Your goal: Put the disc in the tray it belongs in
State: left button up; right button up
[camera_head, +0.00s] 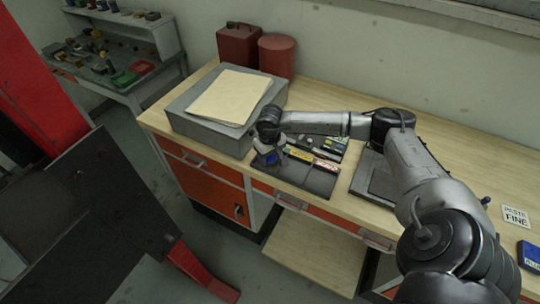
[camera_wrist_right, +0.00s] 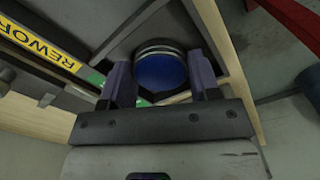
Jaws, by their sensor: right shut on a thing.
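The disc (camera_wrist_right: 162,72) has a blue face and a silvery ringed edge. My right gripper (camera_wrist_right: 160,82) is shut on it, one finger on each side, in the right wrist view. In the head view this gripper (camera_head: 268,160) is at the left end of the dark trays (camera_head: 310,181) on the bench, and the blue of the disc barely shows. The trays carry a yellow label (camera_head: 299,154) and a red label (camera_head: 326,165). The yellow one reads REWORK (camera_wrist_right: 40,38) in the wrist view. Whether the disc touches a tray cannot be told. My left gripper is out of view.
A grey box (camera_head: 190,122) with a tan folder (camera_head: 228,97) stands left of the gripper. Red containers (camera_head: 238,45) stand behind it. A dark flat case (camera_head: 376,178) lies right of the trays. A PASTE FINE card (camera_head: 515,217) and a blue box (camera_head: 530,256) lie at far right.

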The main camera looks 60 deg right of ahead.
jog(key=shift+f, duration=0.1)
jog(key=o, duration=0.7)
jog(key=shift+o, duration=0.8)
